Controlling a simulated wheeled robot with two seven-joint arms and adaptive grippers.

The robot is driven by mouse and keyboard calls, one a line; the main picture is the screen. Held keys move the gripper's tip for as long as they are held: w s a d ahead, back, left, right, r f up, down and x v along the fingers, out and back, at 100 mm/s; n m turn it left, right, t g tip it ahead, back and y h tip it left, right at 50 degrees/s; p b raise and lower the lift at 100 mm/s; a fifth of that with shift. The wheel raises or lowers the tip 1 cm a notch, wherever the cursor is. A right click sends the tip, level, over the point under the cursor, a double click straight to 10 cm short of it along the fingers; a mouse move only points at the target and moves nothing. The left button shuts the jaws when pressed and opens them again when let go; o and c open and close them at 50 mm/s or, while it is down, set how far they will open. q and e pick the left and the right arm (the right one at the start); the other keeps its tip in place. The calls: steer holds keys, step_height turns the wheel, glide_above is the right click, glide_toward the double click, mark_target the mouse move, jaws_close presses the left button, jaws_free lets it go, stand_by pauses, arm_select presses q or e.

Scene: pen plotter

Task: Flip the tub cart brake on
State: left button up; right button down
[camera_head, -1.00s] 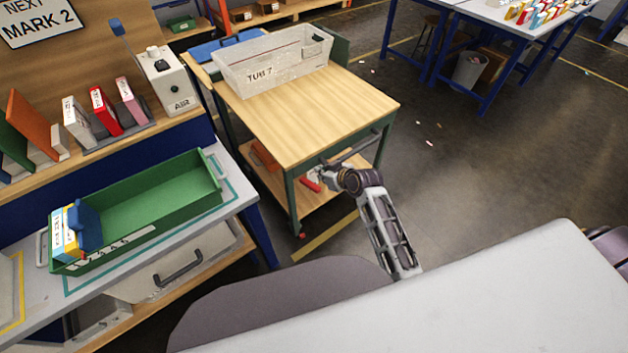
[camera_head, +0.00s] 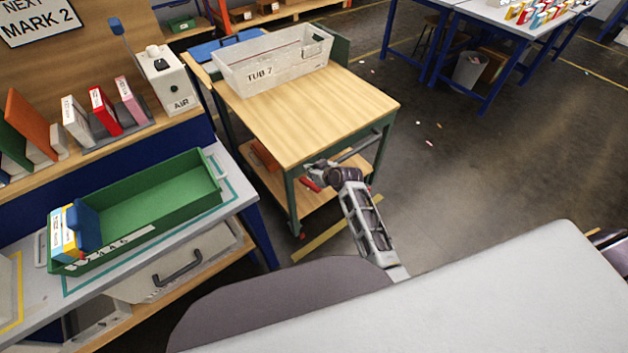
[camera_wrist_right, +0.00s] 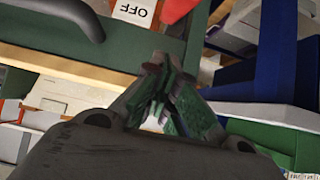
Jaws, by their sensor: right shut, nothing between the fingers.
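The tub cart (camera_head: 318,97) has a wooden top, a green frame and a dark push handle (camera_head: 358,148). A red brake lever (camera_head: 310,184) is at its near end, below the top. In the right wrist view the red lever (camera_wrist_right: 178,8) shows at the top edge, beside a white label reading OFF (camera_wrist_right: 134,10). My right gripper (camera_head: 314,171) is at the cart's near end, close by the lever. In the wrist view its fingers (camera_wrist_right: 158,66) are shut and empty, below the label and lever. I cannot tell whether they touch the lever. My left gripper is not in view.
A grey tub marked TUB 7 (camera_head: 275,62) stands on the cart. A bench with a green tray (camera_head: 155,200) is to the left. Open floor (camera_head: 480,170) lies to the cart's right.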

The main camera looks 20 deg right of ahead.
mark_target(314, 186)
steer(key=shift+s+d+f, duration=0.1)
steer(key=shift+s+f, duration=0.2)
steer(key=shift+f, duration=0.25)
steer(key=shift+s+d+f, duration=0.1)
steer(key=shift+s+f, duration=0.15)
steer(key=shift+f, duration=0.25)
steer(key=shift+s+d+f, duration=0.1)
steer(key=shift+s+f, duration=0.15)
steer(key=shift+f, duration=0.35)
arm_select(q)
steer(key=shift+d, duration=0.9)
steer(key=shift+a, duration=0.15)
arm_select(e)
steer(key=shift+f, duration=0.1)
steer(key=shift+f+b, duration=0.15)
steer(key=shift+b, duration=0.5)
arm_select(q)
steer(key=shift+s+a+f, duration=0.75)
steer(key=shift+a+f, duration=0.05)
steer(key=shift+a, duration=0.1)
arm_select(e)
steer(key=shift+s, duration=0.2)
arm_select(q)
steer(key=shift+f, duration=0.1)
